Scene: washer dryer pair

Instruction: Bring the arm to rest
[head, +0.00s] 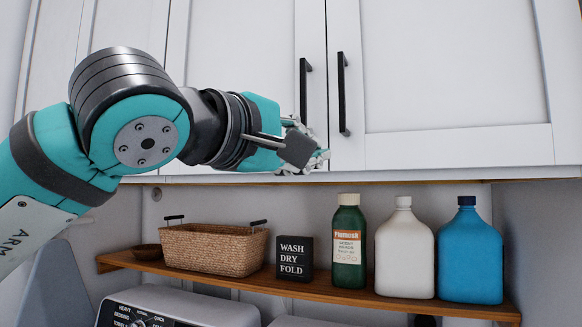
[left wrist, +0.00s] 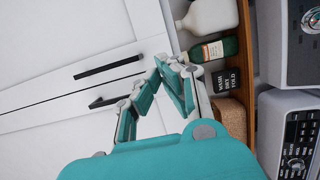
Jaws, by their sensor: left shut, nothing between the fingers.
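My left arm comes in from the left in the head view. The gripper is shut and empty. The left wrist view shows its teal and grey fingers (left wrist: 157,82) closed together, with the cabinet doors on one side and the shelf on the other. Whether the fingers touch the cabinet cannot be told. My right gripper is not in view.
White cabinet doors (head: 440,75) with black handles (head: 343,95) are shut. Below, a wooden shelf (head: 345,293) holds a wicker basket (head: 213,250), a black sign (head: 294,258), a green bottle (head: 349,245), a white jug (head: 404,250) and a blue jug (head: 470,255). A machine (head: 190,308) stands underneath.

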